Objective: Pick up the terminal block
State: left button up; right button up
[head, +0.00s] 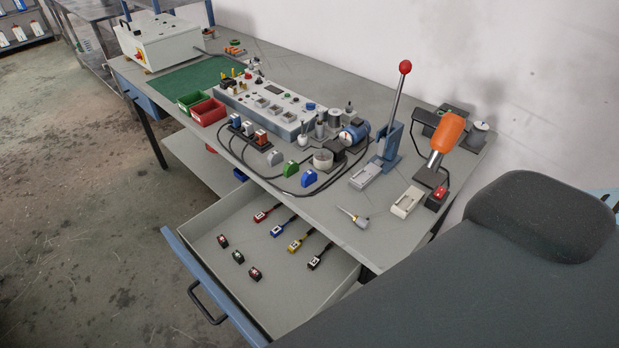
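I cannot tell for certain which thing is the terminal block. Small labelled blocks stand near the front edge of the workbench: a grey block (275,158), a green block (290,168) and a blue block (308,178). In the open drawer (190,232) below lie small dark red and black blocks, one of them a block (238,257) in the middle of a row. Several tagged plugs with black leads lie there too, such as a red plug (264,214) and a yellow plug (297,243). Neither of my grippers is in view.
A dark padded shape (540,215) hides the lower right.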

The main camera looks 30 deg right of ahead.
aim_at(310, 177)
jog(key=k, duration=0.45)
jog(key=k+z, duration=0.25)
jog(key=z, duration=1.4)
jog(key=j+z, duration=0.2)
jog(key=j, duration=1.45)
